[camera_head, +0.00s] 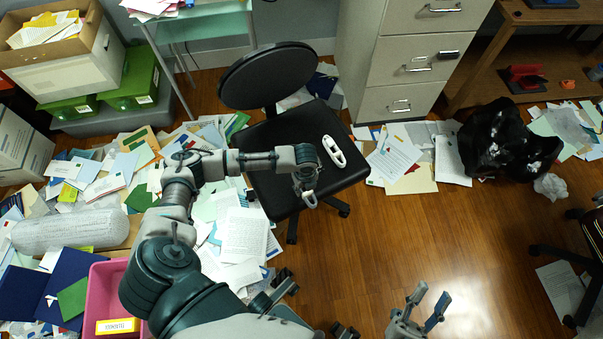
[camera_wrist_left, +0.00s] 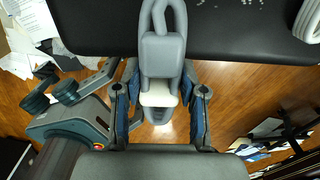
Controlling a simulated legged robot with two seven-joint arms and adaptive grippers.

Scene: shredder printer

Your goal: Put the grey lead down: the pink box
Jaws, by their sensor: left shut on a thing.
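My left gripper (camera_head: 306,186) is over the front edge of the black chair seat. In the left wrist view, its fingers (camera_wrist_left: 160,112) are around the grey lead (camera_wrist_left: 163,58), whose looped cable lies toward the top of that view. Only a small pale part of the lead shows at the gripper in the head view. The pink box (camera_head: 98,292) stands on the floor at the lower left, partly hidden behind my left arm, with a yellow item inside. My right gripper (camera_head: 424,310) is open and empty near the bottom edge, apart from the box.
The black chair (camera_head: 282,178) has a white oblong item (camera_head: 333,152) on its seat. Papers (camera_head: 240,235) litter the floor around the box and chair. A rolled grey-white bundle (camera_head: 70,230) lies behind the box. A black bag (camera_head: 505,140) sits at right.

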